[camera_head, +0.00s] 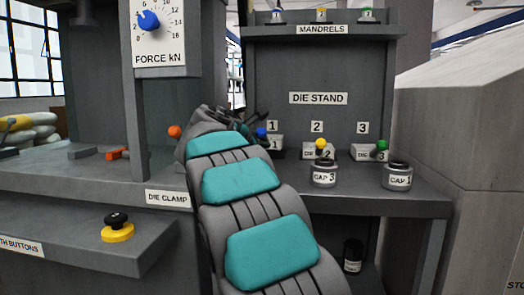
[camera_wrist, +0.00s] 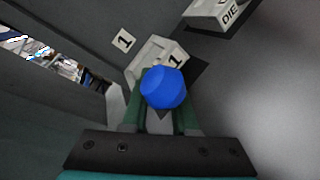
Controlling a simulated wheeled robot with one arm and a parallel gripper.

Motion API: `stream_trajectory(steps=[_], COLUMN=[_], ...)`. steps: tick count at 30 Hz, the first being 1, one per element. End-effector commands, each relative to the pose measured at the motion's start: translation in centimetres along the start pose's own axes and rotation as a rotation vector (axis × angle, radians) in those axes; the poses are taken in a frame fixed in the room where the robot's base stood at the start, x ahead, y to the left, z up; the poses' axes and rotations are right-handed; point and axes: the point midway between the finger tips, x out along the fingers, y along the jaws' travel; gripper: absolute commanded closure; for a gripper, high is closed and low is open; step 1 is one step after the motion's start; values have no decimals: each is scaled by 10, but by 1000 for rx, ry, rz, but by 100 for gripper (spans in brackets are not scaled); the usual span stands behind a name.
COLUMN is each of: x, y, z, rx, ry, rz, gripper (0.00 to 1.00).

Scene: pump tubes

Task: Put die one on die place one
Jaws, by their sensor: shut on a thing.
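Die one is a pale block (camera_head: 276,143) with a blue knob (camera_head: 262,133), at the left end of the die stand row under the number 1 plate (camera_head: 272,126). In the wrist view its block (camera_wrist: 157,55) shows a "1" on its face, and the knob (camera_wrist: 165,88) is large in the middle. My gripper (camera_wrist: 164,115) is shut on die one, with green fingers on both sides of the knob. A dark patch (camera_wrist: 197,72) shows beside the block, at the place of number 1. I cannot tell whether the block touches the surface.
Die two (camera_head: 319,151) with a yellow knob and die three (camera_head: 370,152) with a green knob stand to the right. Cap 3 (camera_head: 324,174) and cap 1 (camera_head: 398,175) stand in front of them. An upright panel (camera_head: 318,75) rises behind. The die clamp bench (camera_head: 85,180) lies left.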

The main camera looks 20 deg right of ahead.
Motion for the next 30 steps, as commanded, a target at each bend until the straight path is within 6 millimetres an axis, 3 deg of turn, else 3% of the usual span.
stream_trajectory(steps=[4, 12, 13, 16, 25, 30], x=[4, 9, 9, 9, 7, -14], y=[-14, -15, -16, -16, -16, -15], z=[-10, -14, -15, -15, -15, -14], rx=[-1, 2, 2, 2, 1, -1], ry=[-4, -2, 0, 0, 0, -1], rz=[3, 5, 3, 3, 2, 4], gripper=[100, 100, 71, 60, 60, 60])
